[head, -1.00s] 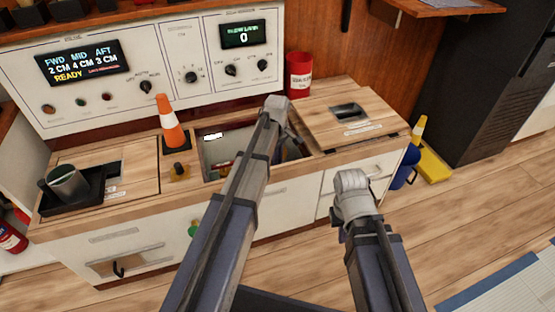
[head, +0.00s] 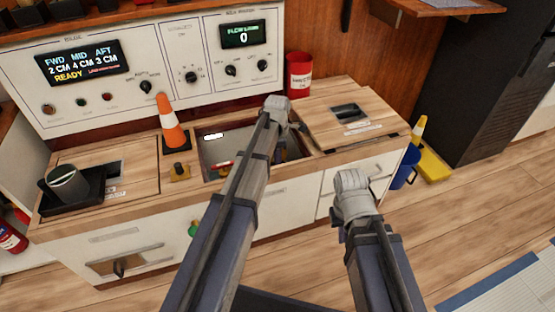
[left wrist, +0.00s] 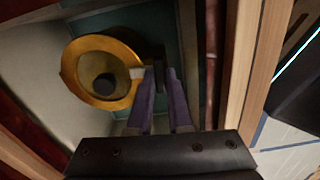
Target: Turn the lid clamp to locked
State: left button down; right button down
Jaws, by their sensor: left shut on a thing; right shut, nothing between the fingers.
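In the left wrist view a round brass-coloured piece (left wrist: 82,70) with a dark round middle and a pale tab fills the upper left. My left gripper (left wrist: 157,75) is shut at its right side, by the pale tab; the exact contact is unclear. A small brass piece with a dark knob (head: 179,172), possibly the lid clamp, stands on the counter left of that compartment. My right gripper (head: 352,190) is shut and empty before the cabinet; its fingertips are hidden.
A grey cup (head: 65,182) sits on a black tray at left. A red bucket (head: 299,75) stands at the back. A wooden lid (head: 365,130) covers the right side.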

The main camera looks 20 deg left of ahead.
pick_arm(q)
jog(key=shift+n, duration=0.6)
jog(key=c, duration=0.8)
grip_release()
jog(key=shift+c, duration=0.2)
jog(key=shift+r, duration=0.1)
notch_tip(320, 180, up, 8)
jog(key=p, duration=0.8)
jog(key=shift+f, duration=0.2)
